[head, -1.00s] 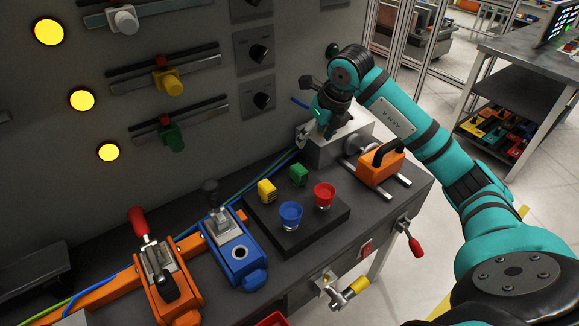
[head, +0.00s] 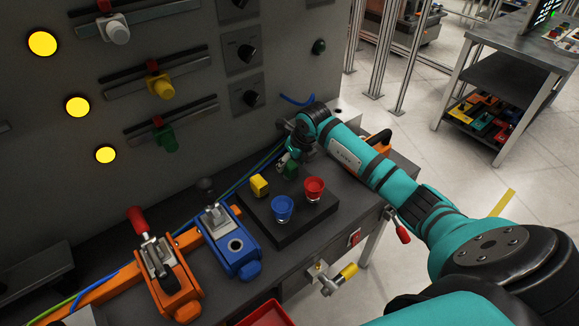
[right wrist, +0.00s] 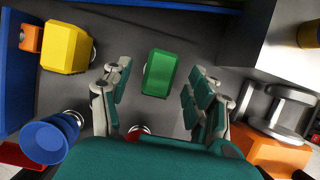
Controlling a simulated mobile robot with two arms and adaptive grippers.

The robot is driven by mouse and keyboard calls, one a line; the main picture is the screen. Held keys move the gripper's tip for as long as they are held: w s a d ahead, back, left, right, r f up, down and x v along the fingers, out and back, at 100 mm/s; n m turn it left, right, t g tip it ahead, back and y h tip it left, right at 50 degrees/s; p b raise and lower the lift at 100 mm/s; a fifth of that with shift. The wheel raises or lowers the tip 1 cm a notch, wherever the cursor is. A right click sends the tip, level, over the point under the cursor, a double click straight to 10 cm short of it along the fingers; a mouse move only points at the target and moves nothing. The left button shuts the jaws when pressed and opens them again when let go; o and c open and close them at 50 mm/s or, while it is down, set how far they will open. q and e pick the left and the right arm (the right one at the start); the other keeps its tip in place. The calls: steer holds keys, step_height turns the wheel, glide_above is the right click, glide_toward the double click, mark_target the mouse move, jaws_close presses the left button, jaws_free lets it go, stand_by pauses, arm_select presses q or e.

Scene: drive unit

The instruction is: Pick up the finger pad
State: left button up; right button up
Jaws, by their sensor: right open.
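A small green block (head: 291,170) sits on the black board (head: 290,232), partly hidden by my right gripper (head: 285,160). No label shows which block is the finger pad. In the right wrist view my right gripper (right wrist: 157,88) is open. The green block (right wrist: 159,73) appears in the gap between its two fingers, with space on both sides. The yellow block (right wrist: 65,48) is outside the fingers at the upper left. My left gripper is not in view.
A blue cup (head: 282,208) and a red cup (head: 314,189) stand at the front of the board. A blue clamp unit (head: 230,247) and an orange one (head: 165,285) stand to the left. The panel wall is behind.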

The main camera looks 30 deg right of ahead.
steer(key=shift+w+f, duration=0.3)
steer(key=shift+f, duration=0.25)
steer(key=shift+w+f, duration=0.1)
steer(key=shift+f, duration=0.35)
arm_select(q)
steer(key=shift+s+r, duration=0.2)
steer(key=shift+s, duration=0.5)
arm_select(e)
jaws_close()
